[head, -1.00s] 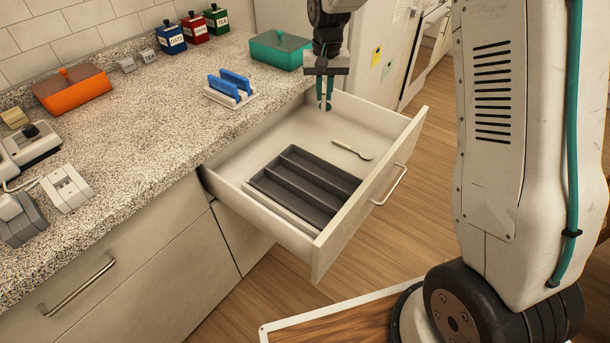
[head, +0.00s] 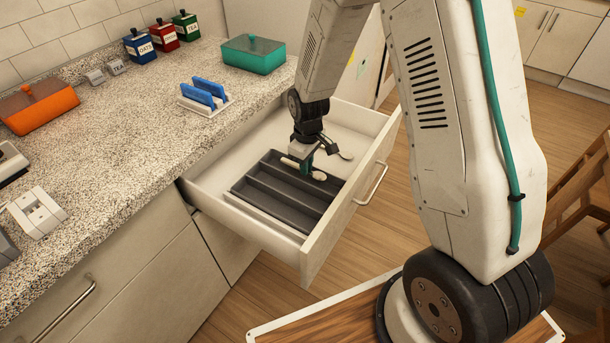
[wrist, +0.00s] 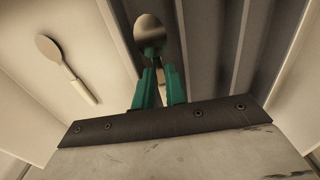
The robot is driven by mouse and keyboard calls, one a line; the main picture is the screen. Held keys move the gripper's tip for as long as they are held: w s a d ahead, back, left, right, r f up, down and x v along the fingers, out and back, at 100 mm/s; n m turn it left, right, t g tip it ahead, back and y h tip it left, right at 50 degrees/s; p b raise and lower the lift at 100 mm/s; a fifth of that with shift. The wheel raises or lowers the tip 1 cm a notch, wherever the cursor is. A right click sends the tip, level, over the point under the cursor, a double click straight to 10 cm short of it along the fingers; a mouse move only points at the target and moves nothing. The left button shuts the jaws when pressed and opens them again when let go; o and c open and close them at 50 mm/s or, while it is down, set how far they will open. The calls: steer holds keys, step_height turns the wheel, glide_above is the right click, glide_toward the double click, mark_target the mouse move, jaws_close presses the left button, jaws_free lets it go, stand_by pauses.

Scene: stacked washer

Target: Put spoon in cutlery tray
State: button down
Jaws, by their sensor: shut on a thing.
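My gripper (head: 306,167) is over the dark grey cutlery tray (head: 262,205) inside the open drawer. Its teal fingers are shut on a spoon (head: 319,176), whose pale end sticks out on the other side. In the wrist view the held spoon (wrist: 149,30) shows its rounded bowl beyond the fingers (wrist: 160,85), by the edge of the tray (wrist: 212,40). I cannot tell whether it touches the tray. A second, pale spoon (wrist: 66,68) lies on the drawer floor beside the tray. In the head view this spoon is partly hidden behind my gripper.
The drawer (head: 345,195) stands open, its front panel and side walls rising around the tray. The speckled counter (head: 130,140) runs along the left. A blue rack (head: 206,95) and a teal box (head: 253,55) stand on it, away from the gripper.

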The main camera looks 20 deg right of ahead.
step_height(320, 180, down, 4)
stand_by(0.4)
steer(key=c, duration=1.7)
jaws_free()
steer(key=shift+f, duration=0.1)
